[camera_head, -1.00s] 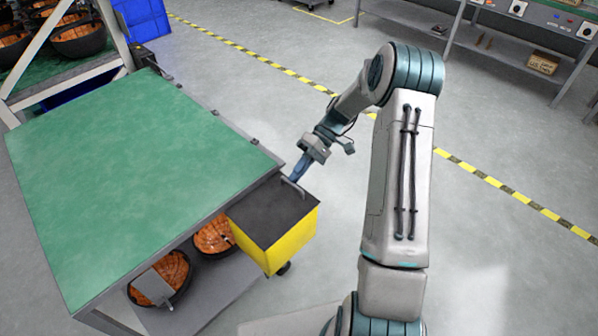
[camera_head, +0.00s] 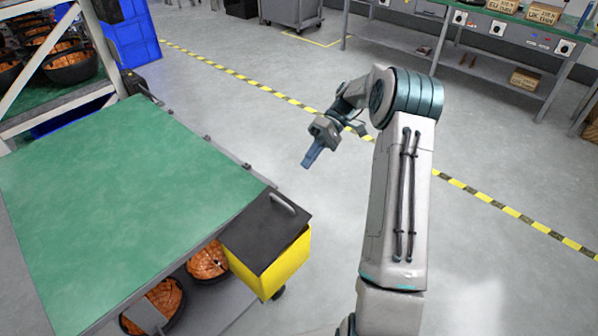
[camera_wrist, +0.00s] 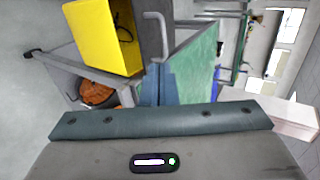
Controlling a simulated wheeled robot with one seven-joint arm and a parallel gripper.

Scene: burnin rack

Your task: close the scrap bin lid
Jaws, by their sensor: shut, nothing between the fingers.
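The yellow scrap bin (camera_head: 272,267) hangs at the right end of the green-topped bench. Its dark lid (camera_head: 257,235) lies flat over the top, with a pale bar handle (camera_head: 284,203) near the far edge. In the wrist view the yellow bin (camera_wrist: 92,35) is at the upper left, with the dark lid (camera_wrist: 123,22) and grey handle (camera_wrist: 158,28) beside it. My gripper (camera_head: 308,162) is shut and empty. It is above the floor, beyond and right of the lid, apart from it. Its blue fingers (camera_wrist: 158,85) show in the wrist view.
The green bench top (camera_head: 120,200) is bare. Black bowls with orange contents (camera_head: 206,262) stand on the shelf below it. Blue crates (camera_head: 133,38) stand at the upper left. A workbench (camera_head: 480,45) is at the back right. The floor right of the bin is clear.

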